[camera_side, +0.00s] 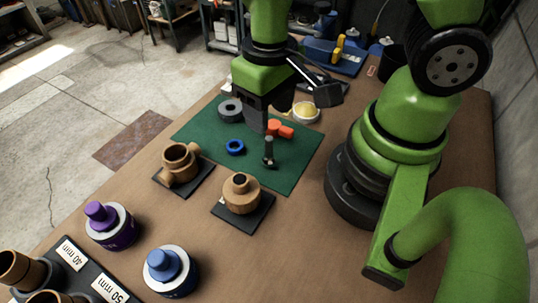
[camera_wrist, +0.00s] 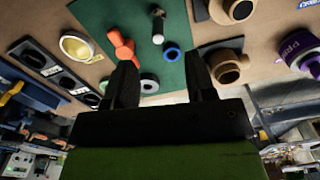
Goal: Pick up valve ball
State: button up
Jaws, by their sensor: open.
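No piece is clearly a plain valve ball. The loose parts lie on a green mat (camera_side: 297,165). A dark grey round piece with a central hole (camera_side: 230,110) lies at its far left; I cannot tell if it is the valve ball. A blue ring (camera_side: 235,147), an orange-red part (camera_side: 280,129) and a dark stem with a pale rounded end (camera_side: 268,152) lie nearer. My gripper (camera_side: 264,128) points down over the mat, beside the orange-red part. In the wrist view my gripper (camera_wrist: 161,60) is open, with nothing held; a grey ring-shaped piece (camera_wrist: 149,84) shows between its fingers.
Two tan pipe fittings (camera_side: 180,162) (camera_side: 241,193) stand on dark plates in front of the mat. Purple (camera_side: 110,226) and blue (camera_side: 170,270) capped pieces stand nearer. A labelled rack (camera_side: 75,268) is at front left.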

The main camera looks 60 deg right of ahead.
aim_at(269, 155)
notch_tip(269, 155, down, 4)
jog(key=shift+w+d+f, duration=0.1)
jog(key=shift+d+f, duration=0.05)
jog(key=shift+f, duration=2.9)
grip_shut()
